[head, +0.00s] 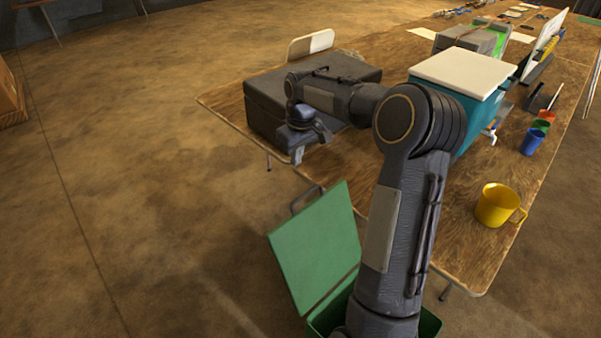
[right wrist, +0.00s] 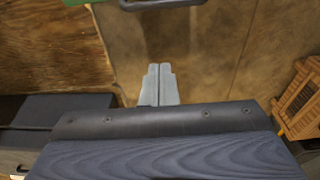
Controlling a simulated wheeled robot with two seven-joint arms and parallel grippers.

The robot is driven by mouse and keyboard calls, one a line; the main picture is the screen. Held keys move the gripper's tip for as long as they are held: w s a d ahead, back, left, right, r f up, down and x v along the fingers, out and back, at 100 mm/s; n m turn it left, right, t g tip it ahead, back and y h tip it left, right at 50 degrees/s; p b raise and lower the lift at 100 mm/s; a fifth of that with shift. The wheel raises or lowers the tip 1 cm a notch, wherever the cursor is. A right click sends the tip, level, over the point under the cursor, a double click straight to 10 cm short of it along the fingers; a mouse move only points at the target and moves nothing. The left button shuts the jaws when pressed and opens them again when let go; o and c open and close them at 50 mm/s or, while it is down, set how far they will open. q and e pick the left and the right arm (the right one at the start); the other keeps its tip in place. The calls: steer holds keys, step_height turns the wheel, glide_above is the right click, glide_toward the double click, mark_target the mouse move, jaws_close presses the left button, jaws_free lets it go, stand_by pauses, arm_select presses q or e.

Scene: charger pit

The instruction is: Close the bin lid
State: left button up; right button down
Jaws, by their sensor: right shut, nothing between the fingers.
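The green bin lid (head: 315,245) stands open and tilted up at the left of the green bin (head: 429,327), whose opening is mostly hidden by my right arm. A grey handle (head: 306,199) sits at the lid's upper edge. In the right wrist view the handle (right wrist: 162,5) shows at the top edge, with a sliver of green lid (right wrist: 76,2) beside it. My right gripper (head: 297,156) is shut and empty, above and apart from the handle in the head view. Its closed fingers also show in the right wrist view (right wrist: 159,82). My left gripper is not in view.
A wooden table (head: 470,240) stands behind the bin. It holds a dark case (head: 262,108) close to my right gripper, a teal cooler with a white lid (head: 463,72), a yellow mug (head: 496,205) and small cups. The floor left of the lid is clear.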

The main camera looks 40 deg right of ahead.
step_height(320, 180, down, 8)
steer(key=s+p, duration=0.1)
steer(key=s, duration=0.2)
steer(key=shift+p, duration=0.35)
steer(key=shift+f, duration=0.1)
